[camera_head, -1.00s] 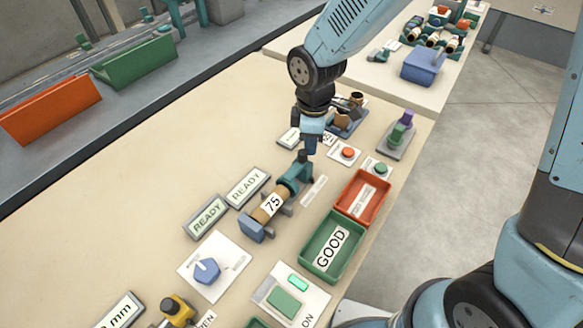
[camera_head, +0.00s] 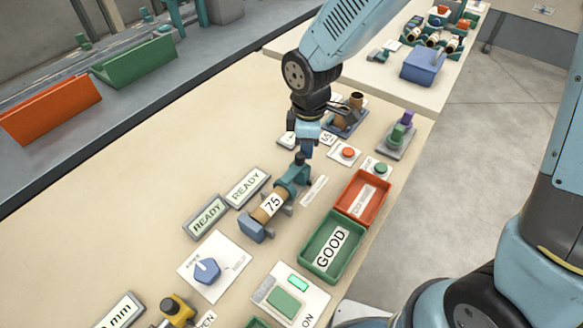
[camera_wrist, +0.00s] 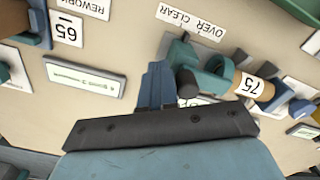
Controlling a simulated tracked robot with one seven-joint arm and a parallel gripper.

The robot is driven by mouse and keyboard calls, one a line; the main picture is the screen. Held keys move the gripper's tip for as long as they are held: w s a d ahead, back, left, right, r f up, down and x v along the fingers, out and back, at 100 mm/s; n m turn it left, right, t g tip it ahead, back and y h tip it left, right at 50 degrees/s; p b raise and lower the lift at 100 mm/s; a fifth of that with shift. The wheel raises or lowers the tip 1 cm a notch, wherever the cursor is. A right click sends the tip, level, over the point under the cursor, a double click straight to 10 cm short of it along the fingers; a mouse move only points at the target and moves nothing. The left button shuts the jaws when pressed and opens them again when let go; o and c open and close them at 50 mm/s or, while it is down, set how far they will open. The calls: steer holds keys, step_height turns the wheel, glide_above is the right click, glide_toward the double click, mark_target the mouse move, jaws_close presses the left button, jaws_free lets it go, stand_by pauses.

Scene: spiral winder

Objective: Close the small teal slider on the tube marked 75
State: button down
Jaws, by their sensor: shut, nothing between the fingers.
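The brown tube marked 75 (camera_head: 270,206) lies in a blue-grey holder, and it also shows in the wrist view (camera_wrist: 253,85). A teal slider piece (camera_head: 294,174) with a dark knob (camera_head: 300,158) is at the tube's far end. In the wrist view the teal piece (camera_wrist: 212,70) and dark knob (camera_wrist: 187,83) are just right of my fingers. My gripper (camera_head: 306,153) is shut and empty, pointing down beside the knob. Its fingers show in the wrist view (camera_wrist: 156,80). I cannot tell whether they touch the knob or whether the slider is fully closed.
An "OVER CLEAR" label (camera_wrist: 191,20) lies beside the holder. Two READY displays (camera_head: 246,187) are to its left. A red tray (camera_head: 357,205) and green GOOD tray (camera_head: 318,265) stand to the right. Another tube fixture (camera_head: 347,117) is behind my gripper. The left tabletop is clear.

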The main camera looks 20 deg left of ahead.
steer(key=shift+s+a, duration=0.25)
steer(key=shift+s, duration=0.6)
steer(key=shift+w+d, duration=0.15)
steer(key=shift+w, duration=0.5)
stand_by(1.2)
step_height(320, 180, up, 7)
stand_by(1.0)
steer(key=shift+s, duration=0.1)
